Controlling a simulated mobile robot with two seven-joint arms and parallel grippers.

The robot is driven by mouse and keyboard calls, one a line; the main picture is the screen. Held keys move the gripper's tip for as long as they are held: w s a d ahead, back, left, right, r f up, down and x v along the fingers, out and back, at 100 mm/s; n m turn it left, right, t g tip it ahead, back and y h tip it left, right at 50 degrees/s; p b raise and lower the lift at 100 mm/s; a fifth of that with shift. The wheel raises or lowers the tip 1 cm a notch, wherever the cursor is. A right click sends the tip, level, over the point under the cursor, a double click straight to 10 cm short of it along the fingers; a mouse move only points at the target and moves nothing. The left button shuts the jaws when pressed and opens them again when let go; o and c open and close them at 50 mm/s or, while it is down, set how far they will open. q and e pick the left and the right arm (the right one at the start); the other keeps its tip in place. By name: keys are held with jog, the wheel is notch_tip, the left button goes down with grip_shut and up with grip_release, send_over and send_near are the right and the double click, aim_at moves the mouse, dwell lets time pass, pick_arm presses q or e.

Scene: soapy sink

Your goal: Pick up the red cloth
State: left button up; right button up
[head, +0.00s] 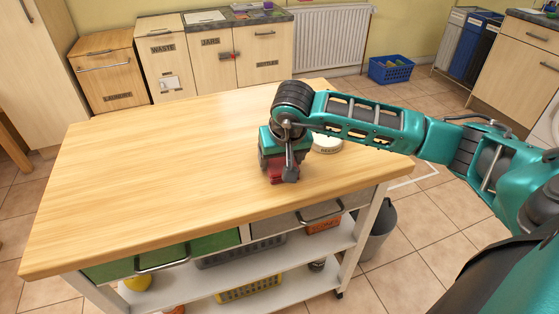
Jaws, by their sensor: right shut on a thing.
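The red cloth (277,175) is a small dark red bundle at the front right part of the wooden table top (165,180). My right gripper (280,178) points down over it and is shut on it. The gripper's fingers hide part of the cloth. I cannot tell whether the cloth still touches the table. My left gripper is not in view.
A round white labelled item (327,144) stands on the table just behind and right of my right gripper. The left of the table is clear. Below are drawers and a shelf with a yellow basket (248,290). A grey bin (378,232) stands at the right.

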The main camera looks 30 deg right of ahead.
aim_at(281, 160)
jog(key=c, duration=0.3)
notch_tip(281, 160, up, 20)
jog(key=shift+r+p, duration=0.1)
jog(key=shift+p, duration=0.55)
jog(key=o, duration=0.4)
jog(key=c, duration=0.3)
